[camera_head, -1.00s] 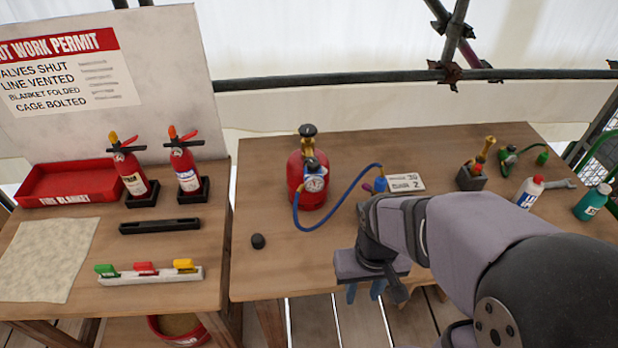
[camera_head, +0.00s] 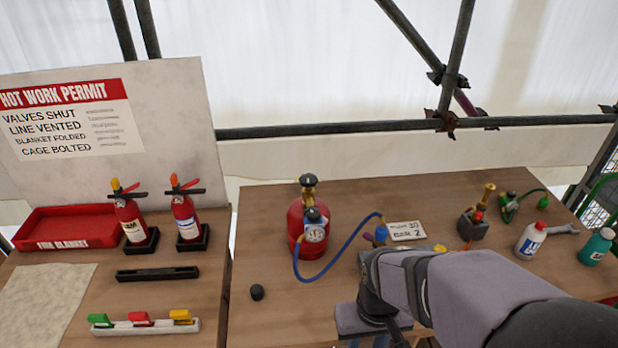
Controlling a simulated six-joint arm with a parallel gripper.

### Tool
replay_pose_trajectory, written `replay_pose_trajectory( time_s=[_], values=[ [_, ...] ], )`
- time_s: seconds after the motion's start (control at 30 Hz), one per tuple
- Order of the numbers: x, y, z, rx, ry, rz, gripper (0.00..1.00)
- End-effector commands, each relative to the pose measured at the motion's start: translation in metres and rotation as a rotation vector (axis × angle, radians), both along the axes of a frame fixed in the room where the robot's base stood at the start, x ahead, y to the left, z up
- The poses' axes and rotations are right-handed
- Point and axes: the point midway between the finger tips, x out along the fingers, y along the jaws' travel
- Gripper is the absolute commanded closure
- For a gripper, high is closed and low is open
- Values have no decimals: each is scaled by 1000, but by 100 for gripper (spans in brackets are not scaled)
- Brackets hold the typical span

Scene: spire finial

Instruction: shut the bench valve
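A red gas cylinder (camera_head: 296,228) stands upright on the right bench. A dark round valve knob (camera_head: 308,181) sits on top of it, and a round gauge (camera_head: 315,234) faces me. Whether the valve is open or shut cannot be read. A blue hose (camera_head: 349,253) runs from the cylinder toward a torch fitting partly behind my arm. My gripper (camera_head: 367,342) points down at the bottom edge, to the right of and nearer than the cylinder, well apart from it. Its fingers are mostly cut off; the bits that show stand apart with nothing seen between them.
A label card (camera_head: 408,230), brass-topped block (camera_head: 473,225), white bottle (camera_head: 531,240) and green bottle (camera_head: 597,246) stand right. Fire extinguishers (camera_head: 186,218) and a red tray (camera_head: 75,228) occupy the left bench.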

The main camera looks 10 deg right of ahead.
Motion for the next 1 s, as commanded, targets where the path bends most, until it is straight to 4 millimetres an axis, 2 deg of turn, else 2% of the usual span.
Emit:
replay_pose_trajectory(
  time_s=[0.03,0.07,0.13,0.17,0.27,0.37,0.43,0.57,0.63,0.8,0.9,1.0],
  values=[
    [0,0,0,0,0,0,69],
    [0,0,0,0,0,0,64],
    [1,0,0,2,1,-8,47],
    [2,0,0,6,2,-18,45],
    [9,2,3,31,11,-96,45],
    [26,7,7,88,32,-265,45],
    [45,10,12,150,54,-437,45],
    [98,15,26,320,119,-839,45],
    [133,14,35,433,169,-1066,45],
    [217,-8,65,727,306,-1522,45],
    [260,-29,83,904,402,-1713,45],
    [291,-26,90,1060,537,-1764,45]
  ],
)
